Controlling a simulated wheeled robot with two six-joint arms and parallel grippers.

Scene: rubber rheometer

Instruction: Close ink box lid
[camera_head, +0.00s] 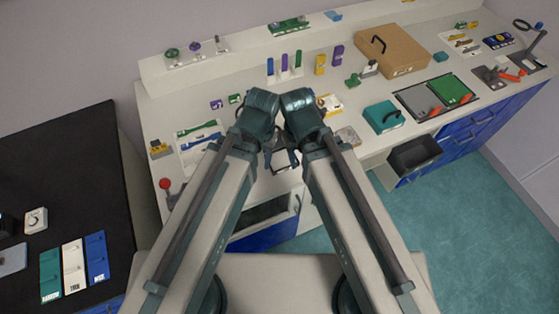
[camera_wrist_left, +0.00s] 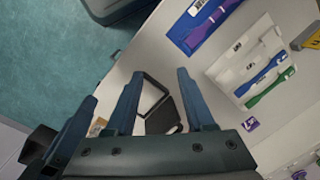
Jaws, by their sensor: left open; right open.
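A small black open box (camera_wrist_left: 163,119), which I take to be the ink box, lies on the white bench in the left wrist view. Its raised black-rimmed lid part (camera_wrist_left: 151,91) has a pale inside. My left gripper (camera_wrist_left: 158,76) is open, with one finger on each side of the box in that picture. I cannot tell whether either finger touches it. My right gripper (camera_head: 288,152) is open and low over the bench front in the head view, close to the left one. The arms hide much of this spot in the head view.
A teal box (camera_head: 383,116) and a cardboard box (camera_head: 392,50) stand to the right on the bench. A tool tray (camera_head: 203,147) lies to the left. An open drawer (camera_head: 414,155) juts out at the right front. A black table (camera_head: 60,170) stands at far left.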

